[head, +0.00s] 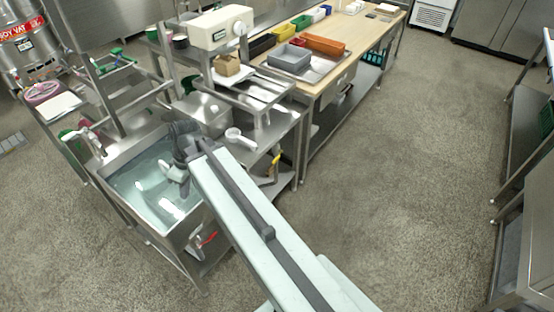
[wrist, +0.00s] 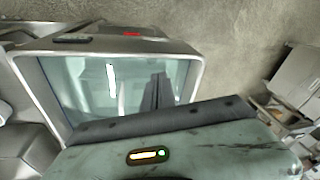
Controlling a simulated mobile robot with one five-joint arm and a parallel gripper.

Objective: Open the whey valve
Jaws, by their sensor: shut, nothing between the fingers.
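A valve with a red handle (head: 208,239) sits low on the front of a steel sink (head: 150,236). A yellow-handled valve (head: 275,166) is under the steel counter to the right of the sink. I cannot tell by any label which is the whey valve. My gripper (head: 172,174) is shut and empty over the sink's water, above and left of the red handle and apart from it. In the wrist view a small red part (wrist: 131,34) shows beyond the sink rim (wrist: 185,48); my fingertips are not clear there.
The sink holds clear water (head: 140,185). A white-handled tap (head: 90,138) stands at its left back corner. A steel counter with a white scoop (head: 240,138) adjoins the sink on the right. The floor (head: 390,190) at right is clear.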

